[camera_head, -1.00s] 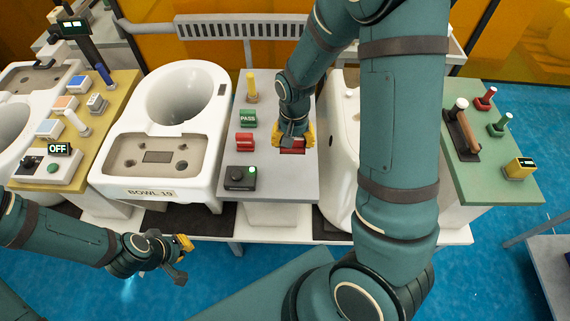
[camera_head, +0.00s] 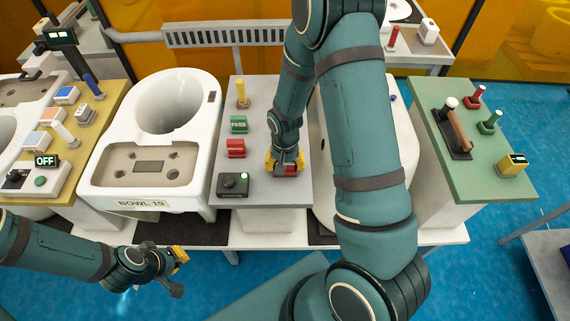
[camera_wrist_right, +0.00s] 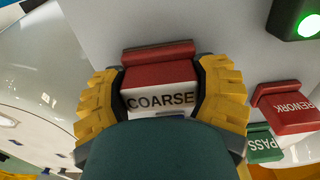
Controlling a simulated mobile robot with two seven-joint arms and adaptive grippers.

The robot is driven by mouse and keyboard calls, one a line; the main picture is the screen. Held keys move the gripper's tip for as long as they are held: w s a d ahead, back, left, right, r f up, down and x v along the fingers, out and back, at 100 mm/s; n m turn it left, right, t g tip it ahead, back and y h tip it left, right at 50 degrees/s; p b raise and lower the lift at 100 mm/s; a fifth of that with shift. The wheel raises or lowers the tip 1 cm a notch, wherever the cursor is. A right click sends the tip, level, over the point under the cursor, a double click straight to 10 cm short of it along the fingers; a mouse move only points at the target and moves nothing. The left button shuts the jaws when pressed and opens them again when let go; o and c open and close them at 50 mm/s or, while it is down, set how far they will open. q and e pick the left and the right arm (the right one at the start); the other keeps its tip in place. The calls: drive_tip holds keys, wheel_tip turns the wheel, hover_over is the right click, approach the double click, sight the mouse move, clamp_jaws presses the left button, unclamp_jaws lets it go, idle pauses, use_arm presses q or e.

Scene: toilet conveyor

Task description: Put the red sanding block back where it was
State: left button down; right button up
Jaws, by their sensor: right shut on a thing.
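The red sanding block (camera_wrist_right: 160,75) has a white face lettered COARSE in the right wrist view. My right gripper (camera_wrist_right: 160,92) is shut on it, with a yellow finger pad on each side. In the head view the right gripper (camera_head: 285,162) is over the front right part of the grey station top (camera_head: 262,192), and a little of the red block (camera_head: 289,171) shows below the fingers. I cannot tell whether the block touches the top. My left gripper (camera_head: 175,272) is open and empty, low in front of the bench.
On the grey top, left of the right gripper, are a red REWORK block (camera_head: 236,148), a green PASS block (camera_head: 239,124), a yellow-handled piece (camera_head: 242,93) and a black box with a green light (camera_head: 234,185). A white bowl (camera_head: 165,110) stands left; another white bowl (camera_head: 397,130) stands right.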

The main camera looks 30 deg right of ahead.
drive_tip(key=shift+f, duration=0.15)
drive_tip(key=o, duration=1.3)
drive_tip(key=shift+r, duration=0.2)
wheel_tip(320, 180, up, 12)
drive_tip(key=shift+p, duration=0.8)
